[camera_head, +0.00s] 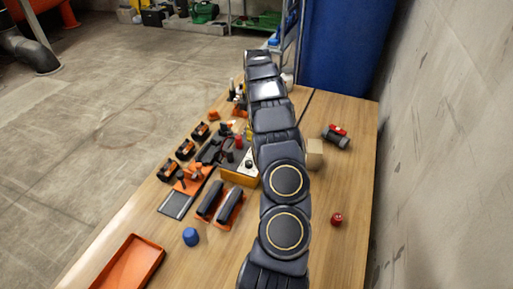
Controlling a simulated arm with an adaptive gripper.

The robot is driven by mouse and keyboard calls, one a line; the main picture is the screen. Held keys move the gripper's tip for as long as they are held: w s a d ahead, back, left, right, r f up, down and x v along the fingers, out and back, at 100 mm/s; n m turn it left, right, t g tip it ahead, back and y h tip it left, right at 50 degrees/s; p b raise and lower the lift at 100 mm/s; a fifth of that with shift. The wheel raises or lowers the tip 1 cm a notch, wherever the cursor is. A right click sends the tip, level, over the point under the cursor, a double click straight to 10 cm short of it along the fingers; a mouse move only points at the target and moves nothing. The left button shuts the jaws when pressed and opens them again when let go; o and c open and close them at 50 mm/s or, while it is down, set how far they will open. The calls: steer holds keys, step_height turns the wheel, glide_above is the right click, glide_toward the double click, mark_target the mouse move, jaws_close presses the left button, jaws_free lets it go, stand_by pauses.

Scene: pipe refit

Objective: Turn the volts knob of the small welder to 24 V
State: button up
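A small orange-yellow box with a pale panel and a dark knob, which looks like the small welder (238,178), stands mid-table just left of my arm. The arm covers part of its right side. A dark round knob (248,164) shows on it, but its scale and setting are too small to read. My arm reaches away from the camera over the table, and its links hide what lies behind them. I cannot make out my gripper or its fingers, so its distance from the knob does not show.
Left of the welder are several orange-and-black clamps (186,149) and two black bars on orange bases (219,205). An orange tray (130,264), blue cap (190,237), red cap (337,219), tan block (315,154) and red-black tool (337,136) lie around. A wall bounds the right; the table's front right is mostly clear.

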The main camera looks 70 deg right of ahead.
steer(key=shift+s+d+f, duration=0.2)
steer(key=shift+d+f, duration=0.05)
steer(key=shift+f, duration=0.5)
step_height(320, 180, down, 7)
steer(key=shift+r, duration=0.2)
jaws_close()
